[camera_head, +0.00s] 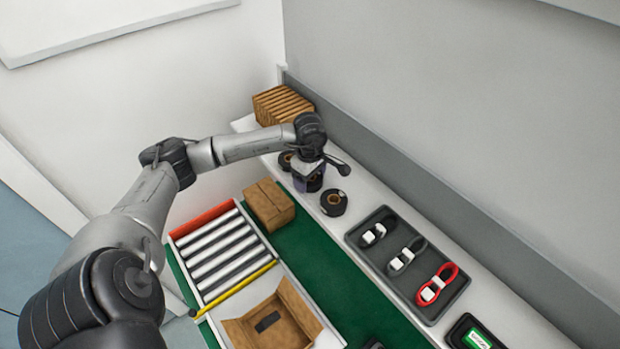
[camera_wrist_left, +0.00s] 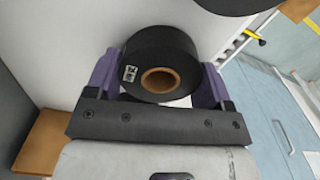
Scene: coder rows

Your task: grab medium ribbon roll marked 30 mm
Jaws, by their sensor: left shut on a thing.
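Black ribbon rolls with brown cores stand in a row on the white shelf. My left gripper (camera_head: 308,181) is at the middle roll and is shut on it. In the left wrist view, this ribbon roll (camera_wrist_left: 140,53) sits between the purple fingers, with its brown core facing the camera. It has a small white label, too small to read. One ribbon roll (camera_head: 286,160) is behind the gripper, partly hidden. Another ribbon roll (camera_head: 333,203) lies in front of it on the shelf, free. My right gripper is not in view.
A grey tray (camera_head: 372,258) with two dark cables and a red one lies along the shelf. Brown cartons (camera_head: 282,105) stand at the shelf's far end. Below are a closed box (camera_head: 269,204), a roller rack (camera_head: 219,250) and an open carton (camera_head: 297,300). The wall is close behind the shelf.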

